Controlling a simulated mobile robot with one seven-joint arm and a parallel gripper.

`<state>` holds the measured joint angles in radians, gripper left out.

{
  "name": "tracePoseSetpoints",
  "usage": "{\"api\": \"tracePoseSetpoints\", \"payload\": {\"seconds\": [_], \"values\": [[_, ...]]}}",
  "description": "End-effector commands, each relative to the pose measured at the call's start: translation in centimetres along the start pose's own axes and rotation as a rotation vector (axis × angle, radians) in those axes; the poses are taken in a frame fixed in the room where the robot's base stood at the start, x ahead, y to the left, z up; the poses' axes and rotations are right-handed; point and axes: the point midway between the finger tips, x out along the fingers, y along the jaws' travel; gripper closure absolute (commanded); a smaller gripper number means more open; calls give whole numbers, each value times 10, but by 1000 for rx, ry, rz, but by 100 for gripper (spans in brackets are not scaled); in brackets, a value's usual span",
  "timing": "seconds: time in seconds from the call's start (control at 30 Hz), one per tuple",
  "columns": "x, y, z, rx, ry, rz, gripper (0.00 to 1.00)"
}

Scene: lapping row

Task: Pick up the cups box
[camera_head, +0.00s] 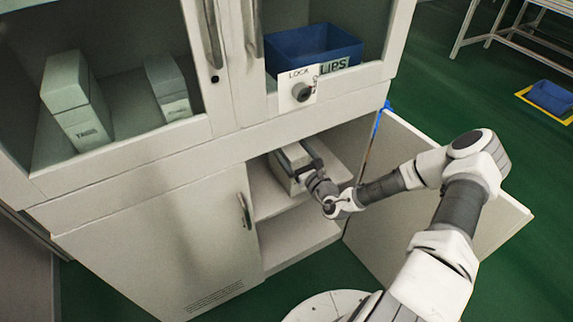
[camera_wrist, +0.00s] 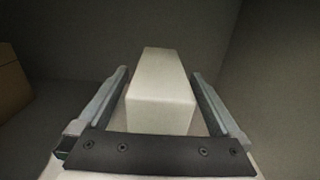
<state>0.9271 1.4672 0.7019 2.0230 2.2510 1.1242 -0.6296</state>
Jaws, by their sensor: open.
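A pale box (camera_head: 283,172) lies on the upper shelf inside the open lower right cabinet bay. No label on it can be read, so I cannot tell from print that it is the cups box. My gripper (camera_head: 304,167) reaches into the bay at the box and hides part of it. In the wrist view the box (camera_wrist: 160,112) sits between the two open fingers of my gripper (camera_wrist: 160,73), with a narrow gap on each side. The box extends away from me beyond the fingertips. Its underside is hidden.
The cabinet door (camera_head: 440,205) stands open on the right, beside my arm. A brown box (camera_wrist: 12,85) is at the left in the wrist view. Behind the upper doors are two labelled boxes (camera_head: 75,95) (camera_head: 167,82) and a blue bin (camera_head: 312,45). The lower shelf (camera_head: 290,240) looks empty.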

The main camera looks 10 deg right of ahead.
Motion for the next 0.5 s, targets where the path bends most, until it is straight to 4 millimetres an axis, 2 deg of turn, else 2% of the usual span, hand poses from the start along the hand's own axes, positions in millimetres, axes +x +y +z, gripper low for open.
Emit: {"api": "tracePoseSetpoints", "payload": {"seconds": [0.17, 0.4, 0.43, 0.5], "values": [[21, 0, -1, -2, -1, 0, 0], [23, 0, 0, -2, 0, 1, 0], [23, 0, 0, -2, 0, 1, 2], [23, 0, 0, -2, 0, 1, 14]]}}
